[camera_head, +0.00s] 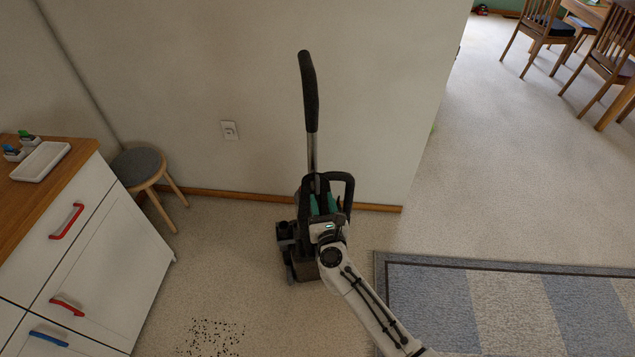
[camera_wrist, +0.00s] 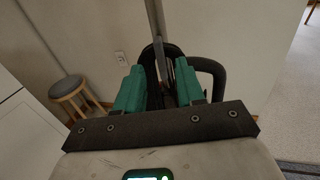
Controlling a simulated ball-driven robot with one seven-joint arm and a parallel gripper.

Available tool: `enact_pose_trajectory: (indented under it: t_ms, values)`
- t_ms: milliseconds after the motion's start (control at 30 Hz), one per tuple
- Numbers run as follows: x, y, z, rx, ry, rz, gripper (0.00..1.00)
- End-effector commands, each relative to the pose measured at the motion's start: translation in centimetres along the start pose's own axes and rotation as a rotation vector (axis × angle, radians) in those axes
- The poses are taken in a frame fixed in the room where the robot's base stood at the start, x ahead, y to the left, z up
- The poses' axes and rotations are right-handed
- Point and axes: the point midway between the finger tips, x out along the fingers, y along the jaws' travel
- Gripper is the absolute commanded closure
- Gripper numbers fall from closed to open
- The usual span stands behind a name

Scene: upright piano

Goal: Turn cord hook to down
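An upright vacuum cleaner with a long black handle (camera_head: 309,92) and a grey metal tube (camera_head: 312,152) stands by the wall. Its black body has a loop handle (camera_head: 349,190) on the right, also seen in the wrist view (camera_wrist: 222,78). My gripper (camera_head: 323,205) is at the upper body, its teal fingers apart. In the wrist view my gripper (camera_wrist: 161,78) has a narrow grey upright piece (camera_wrist: 159,58) between or just behind its fingers, below the tube. This may be the cord hook; I cannot tell its direction or whether the fingers touch it.
A round grey-topped stool (camera_head: 138,166) and a white drawer cabinet (camera_head: 95,255) stand to the left. Dark debris (camera_head: 212,338) lies on the carpet in front. A striped rug (camera_head: 505,305) is at right. Open floor leads to wooden chairs (camera_head: 545,32).

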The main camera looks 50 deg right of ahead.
Motion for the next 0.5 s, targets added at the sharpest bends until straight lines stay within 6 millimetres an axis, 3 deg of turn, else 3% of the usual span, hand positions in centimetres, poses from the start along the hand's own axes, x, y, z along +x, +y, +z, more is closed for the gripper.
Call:
enact_pose_trajectory:
  t_ms: [200,500]
  values:
    - [4.1,0.0,0.1,-0.002,-0.001,0.001,0.62]
    - [6.9,0.1,0.0,-0.003,0.000,0.002,0.62]
